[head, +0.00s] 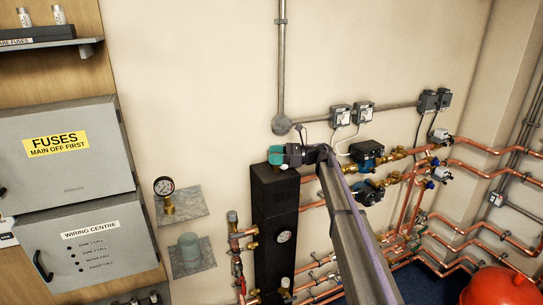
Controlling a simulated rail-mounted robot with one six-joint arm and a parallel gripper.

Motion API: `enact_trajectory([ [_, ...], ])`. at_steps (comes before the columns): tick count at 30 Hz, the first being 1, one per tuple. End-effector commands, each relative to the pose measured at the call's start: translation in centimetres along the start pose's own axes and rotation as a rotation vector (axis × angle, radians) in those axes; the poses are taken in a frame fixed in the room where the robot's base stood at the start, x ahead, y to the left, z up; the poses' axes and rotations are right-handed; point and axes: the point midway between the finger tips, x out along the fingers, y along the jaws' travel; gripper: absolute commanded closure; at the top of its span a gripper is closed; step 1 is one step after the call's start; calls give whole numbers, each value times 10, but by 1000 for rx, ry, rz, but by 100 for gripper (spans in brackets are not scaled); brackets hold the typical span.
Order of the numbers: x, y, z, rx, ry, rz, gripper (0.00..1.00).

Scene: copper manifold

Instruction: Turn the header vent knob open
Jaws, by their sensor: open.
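The tall black header (275,210) stands against the cream wall, with a round white-faced gauge on its front. My gripper (277,156) is at the top of the header, with my arm reaching up to it from the lower right. The jaws are open. A teal part shows at the gripper's left end, and I cannot tell whether it belongs to the gripper or to the header. The vent knob cannot be made out; the gripper covers much of the header's top. I cannot tell whether the gripper touches anything there.
Pumps (366,155) and copper pipes (470,164) crowd the right side behind my arm. A pressure gauge (164,188) and a grey-green cylinder (189,246) sit on small wall plates at left. Grey fuse (66,152) and wiring (92,250) boxes stand further left. The wall above is mostly clear.

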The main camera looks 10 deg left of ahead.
Motion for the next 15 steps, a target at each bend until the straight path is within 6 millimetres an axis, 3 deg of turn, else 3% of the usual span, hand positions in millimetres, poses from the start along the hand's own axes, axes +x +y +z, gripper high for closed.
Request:
enact_trajectory([
  [9, -77, -1, 0, 0, 0, -3, 39],
  [15, -95, 0, 0, 0, 0, -2, 39],
])
